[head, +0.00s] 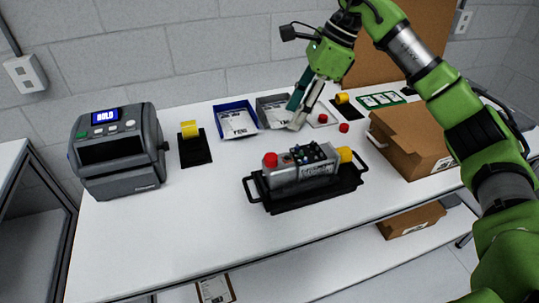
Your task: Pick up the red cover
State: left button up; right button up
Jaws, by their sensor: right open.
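Several red pieces show, and I cannot tell which of them is the red cover. One red cap (270,160) is on the left end of the grey servo encoder unit (305,172). A small red piece (322,118) sits on a white card behind the unit, and another red piece (344,127) lies on the table beside it. My right gripper (293,114) is open and empty, pointing down just left of the white card and behind the unit. My left gripper is not in view.
The unit sits in a black handled tray (257,190). A grey label printer (118,150) stands left. A blue bin (222,106) and a grey bin (262,101) stand behind. The white table's front left is clear.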

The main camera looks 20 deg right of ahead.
jog(key=p, duration=0.2)
send_near(270, 157)
jog(key=x, duration=0.3)
jog(key=shift+w+d, duration=0.2)
jog(key=shift+w, duration=0.05)
jog(key=shift+a+f+p, duration=0.35)
jog(key=shift+f+p, duration=0.05)
jog(key=shift+f, duration=0.1)
jog(key=p+x, duration=0.1)
jog(key=x, duration=0.2)
jog(key=shift+s+a+f+p, duration=0.1)
jog(key=shift+a+f+p, duration=0.1)
jog(key=shift+p, duration=0.2)
jog(key=shift+a+f, duration=0.1)
jog(key=shift+f, duration=0.3)
jog(key=c, duration=0.8)
